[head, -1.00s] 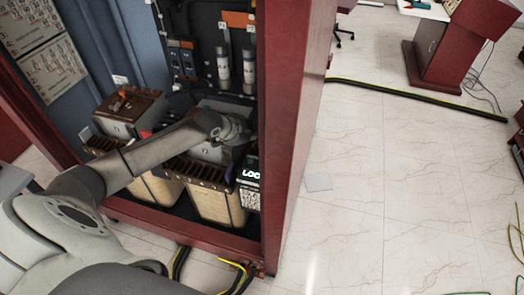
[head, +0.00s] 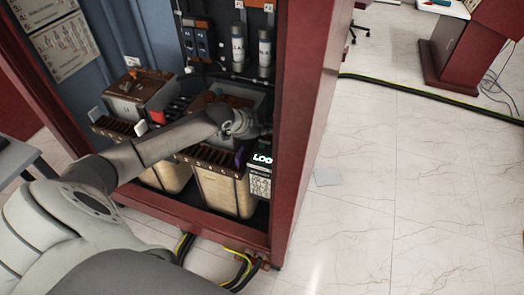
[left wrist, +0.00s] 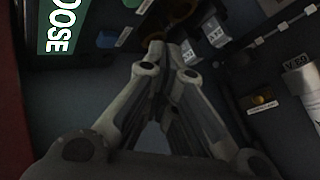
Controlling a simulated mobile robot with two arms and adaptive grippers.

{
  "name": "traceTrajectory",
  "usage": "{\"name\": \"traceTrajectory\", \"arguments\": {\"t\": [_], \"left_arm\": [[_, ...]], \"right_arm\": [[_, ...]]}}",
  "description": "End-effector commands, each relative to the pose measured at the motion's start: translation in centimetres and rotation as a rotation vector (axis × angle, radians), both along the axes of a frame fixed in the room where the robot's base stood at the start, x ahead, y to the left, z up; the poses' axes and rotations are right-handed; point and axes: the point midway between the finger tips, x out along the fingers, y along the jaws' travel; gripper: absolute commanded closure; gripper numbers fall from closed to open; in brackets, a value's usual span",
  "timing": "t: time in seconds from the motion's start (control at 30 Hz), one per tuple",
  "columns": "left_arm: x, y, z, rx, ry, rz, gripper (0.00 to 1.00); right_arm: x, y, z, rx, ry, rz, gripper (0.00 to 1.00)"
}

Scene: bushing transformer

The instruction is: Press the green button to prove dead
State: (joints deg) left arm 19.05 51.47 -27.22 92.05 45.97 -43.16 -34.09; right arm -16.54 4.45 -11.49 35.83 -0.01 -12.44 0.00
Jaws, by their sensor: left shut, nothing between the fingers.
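The green button (left wrist: 106,39) appears as a small dark green piece on the grey panel in the left wrist view, beside a white label. I cannot make it out in the head view. My left gripper (left wrist: 170,47) is shut and empty, its fingertips right of the green button and apart from it in the picture. How far the tips are from the panel is unclear. In the head view the left gripper (head: 262,131) reaches into the red cabinet near its right wall, above a box with a lit sign. My right gripper is not in view.
The red cabinet's right wall (head: 312,130) stands close to the gripper. Transformer units (head: 225,190) sit below my arm. The green-lit sign (left wrist: 62,25) is left of the fingers. Grey cylinders (head: 264,52) stand above. Cables cross the floor.

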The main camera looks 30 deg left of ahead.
Motion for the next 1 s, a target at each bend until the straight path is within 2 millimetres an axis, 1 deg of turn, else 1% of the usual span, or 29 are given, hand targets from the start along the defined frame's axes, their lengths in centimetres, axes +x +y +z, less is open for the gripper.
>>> {"name": "traceTrajectory", "arguments": {"t": [0.03,0.07,0.2,0.3,1.0], "left_arm": [[0.0,0.0,-1.4,0.0,0.0,0.0,1.0],[0.0,0.0,-1.8,0.0,0.0,0.0,1.0],[0.0,0.0,-3.0,-0.001,-0.001,-0.001,1.0],[0.0,0.0,-3.5,0.0,0.0,0.0,1.0],[0.0,0.0,-3.6,-0.001,-0.001,-0.001,1.0]], "right_arm": [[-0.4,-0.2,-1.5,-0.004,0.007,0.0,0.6],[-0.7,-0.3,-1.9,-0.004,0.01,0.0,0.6],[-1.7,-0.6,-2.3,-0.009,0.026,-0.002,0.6],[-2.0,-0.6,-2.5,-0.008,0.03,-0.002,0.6],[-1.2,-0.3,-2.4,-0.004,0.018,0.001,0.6]]}}
